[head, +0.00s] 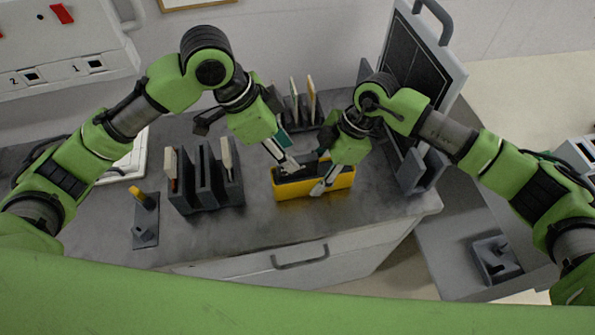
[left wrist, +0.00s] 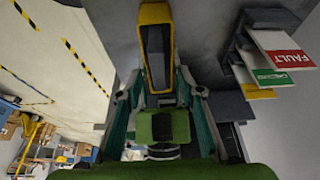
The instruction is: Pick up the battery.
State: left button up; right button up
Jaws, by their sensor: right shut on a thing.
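A yellow and dark block (head: 342,181), which looks like the battery, lies near the front of the grey cart top. In the left wrist view it appears as a long dark body with a yellow end (left wrist: 155,13). My left gripper (head: 288,166) is at the block's left part, its fingers apart on either side of it; I cannot tell if they touch it. My right gripper (head: 321,174) is shut on the block, with one pale finger across its front side. The block's top and back are partly hidden by both grippers.
A dark slotted rack (head: 207,185) with upright cards stands left of the block, and another rack (head: 300,112) behind it. A small fixture (head: 145,222) is further left. A tall dark panel (head: 412,75) is at the right. A drawer handle (head: 300,260) is below the front edge.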

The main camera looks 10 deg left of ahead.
aim_at(309, 162)
pick_arm(q)
jog(key=x, duration=0.4)
jog(key=shift+s+d+f, duration=0.1)
jog(key=shift+d+f, duration=0.05)
jog(key=shift+f, duration=0.2)
grip_shut()
jog(key=shift+r, duration=0.1)
